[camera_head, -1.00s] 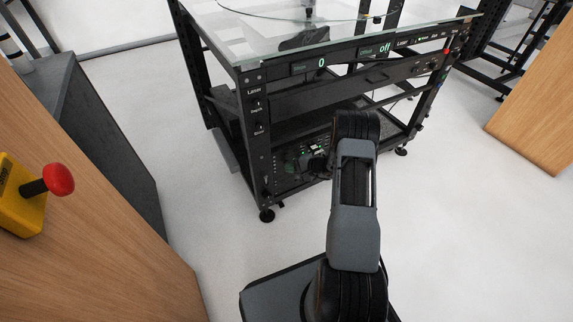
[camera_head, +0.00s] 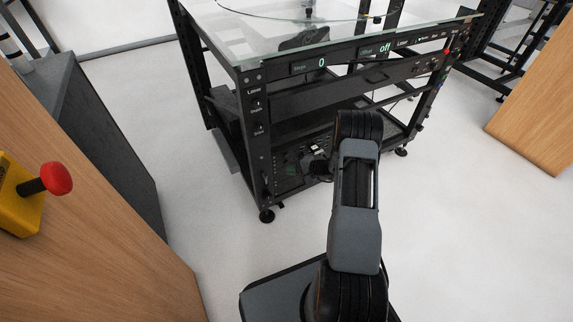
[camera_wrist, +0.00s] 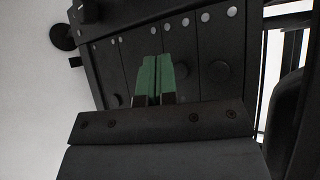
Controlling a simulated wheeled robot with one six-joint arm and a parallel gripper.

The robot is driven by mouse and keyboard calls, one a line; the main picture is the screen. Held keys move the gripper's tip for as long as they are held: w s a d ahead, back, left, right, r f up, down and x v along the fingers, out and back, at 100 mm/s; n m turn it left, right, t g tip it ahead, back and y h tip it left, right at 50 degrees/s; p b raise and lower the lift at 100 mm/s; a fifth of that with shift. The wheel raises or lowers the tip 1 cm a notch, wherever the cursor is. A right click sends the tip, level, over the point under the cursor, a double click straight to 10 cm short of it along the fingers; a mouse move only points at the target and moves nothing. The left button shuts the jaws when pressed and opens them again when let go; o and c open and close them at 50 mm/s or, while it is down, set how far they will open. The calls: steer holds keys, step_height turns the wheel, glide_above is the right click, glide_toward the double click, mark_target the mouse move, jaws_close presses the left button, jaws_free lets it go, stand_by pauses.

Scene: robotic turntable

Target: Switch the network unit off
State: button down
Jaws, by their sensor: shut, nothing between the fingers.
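The network unit (camera_head: 288,178) is a dark box with a few small green marks on its front, low in the black frame of the turntable cart. My gripper (camera_wrist: 155,62) has green fingers, which are together with nothing between them in the wrist view. They point at a dark panel (camera_wrist: 205,75) with several silver round spots and dark round knobs. I cannot tell whether the fingertips touch it. In the head view my arm's end is at the right side of the unit and hides part of its front. No switch can be made out clearly.
The cart's glass top (camera_head: 255,45) overhangs the unit, and its front display (camera_head: 321,62) reads 0 and off. A wooden panel with a yellow box and red button (camera_head: 56,178) stands at left. Another wooden panel (camera_head: 535,110) stands at right. The floor between is clear.

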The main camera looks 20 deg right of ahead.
steer(key=shift+s, duration=0.15)
steer(key=shift+s+d, duration=0.2)
steer(key=shift+s, duration=1.25)
steer(key=shift+s+d, duration=0.15)
steer(key=shift+s, duration=1.3)
steer(key=shift+r+p, duration=0.1)
steer(key=shift+p, duration=0.2)
steer(key=s+a+r+n+g+p, duration=0.2)
steer(key=a+r+n+p, duration=0.3)
steer(key=r, duration=0.6)
steer(key=s+a+r+g+p, duration=0.25)
steer(key=r+p, duration=0.45)
steer(key=r, duration=0.5)
steer(key=s+a+r+n+g+p, duration=0.25)
steer(key=r+p, duration=0.35)
steer(key=r, duration=0.5)
steer(key=s+r+n+h+p, duration=0.2)
steer(key=s+r+h+p, duration=0.2)
steer(key=r+p, duration=0.5)
steer(key=s+a+r+n+t+h+p, duration=0.1)
steer(key=s+r+n+h+p, duration=0.2)
steer(key=r, duration=1.8)
steer(key=s+h+p, duration=0.2)
steer(key=s+p, duration=0.3)
steer(key=shift+a+t+p, duration=0.15)
steer(key=shift+t+p, duration=0.15)
steer(key=shift+p, duration=0.05)
steer(key=c, duration=1.9)
jaws_free()
